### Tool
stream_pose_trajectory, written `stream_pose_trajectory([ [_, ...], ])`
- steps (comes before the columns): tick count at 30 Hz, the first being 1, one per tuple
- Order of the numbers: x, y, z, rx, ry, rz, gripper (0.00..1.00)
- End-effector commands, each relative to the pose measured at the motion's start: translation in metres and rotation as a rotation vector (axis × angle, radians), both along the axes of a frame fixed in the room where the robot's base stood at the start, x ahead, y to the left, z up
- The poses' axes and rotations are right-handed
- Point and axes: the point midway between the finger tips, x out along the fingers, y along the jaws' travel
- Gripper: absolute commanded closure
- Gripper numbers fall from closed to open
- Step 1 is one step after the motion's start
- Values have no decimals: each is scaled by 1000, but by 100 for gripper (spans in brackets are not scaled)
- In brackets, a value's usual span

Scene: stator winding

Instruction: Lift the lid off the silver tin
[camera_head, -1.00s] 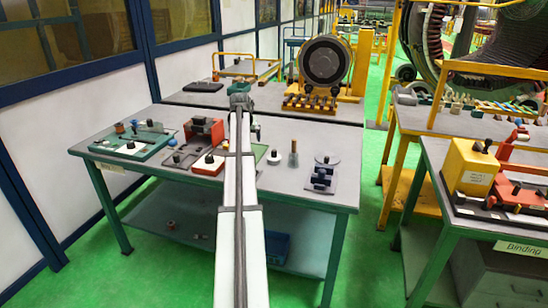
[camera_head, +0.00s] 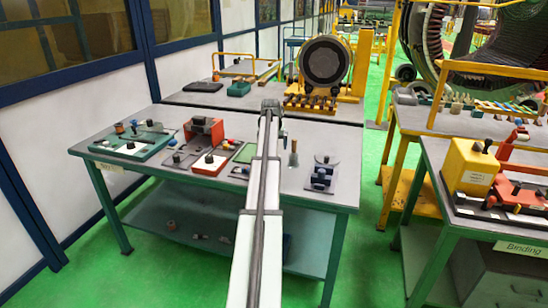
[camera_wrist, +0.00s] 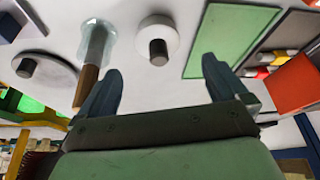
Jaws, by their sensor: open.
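The silver tin (camera_head: 327,160) appears to be the round grey thing at the right of the bench in the head view. In the wrist view a grey round lid with a dark knob (camera_wrist: 45,76) shows at the left, and seems to be the tin's lid. My gripper (camera_wrist: 160,82) is open and empty in the wrist view, apart from the lid. In the head view my arm's end (camera_head: 270,112) is left of the tin. A white round piece with a dark knob (camera_wrist: 172,35) lies beyond the gap between my fingers. The tin's side is hidden in the wrist view.
A clear jar with a brown-handled brush (camera_wrist: 96,40) stands between the grey lid and the white piece. A dark block fixture (camera_head: 320,178) stands in front of the tin. A green mat (camera_wrist: 232,40) and a red fixture (camera_head: 204,130) lie to the other side.

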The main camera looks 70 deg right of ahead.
Motion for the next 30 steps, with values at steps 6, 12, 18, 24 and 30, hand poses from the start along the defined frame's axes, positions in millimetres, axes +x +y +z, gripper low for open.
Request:
stream_pose_trajectory([
  [6,1,-6,-13,0,0,0,0],
  [12,2,-15,-28,1,0,0,0],
  [18,3,-26,-52,1,0,0,0],
  [24,4,-27,-58,0,0,0,0],
  [30,4,-27,-57,0,0,0,10],
])
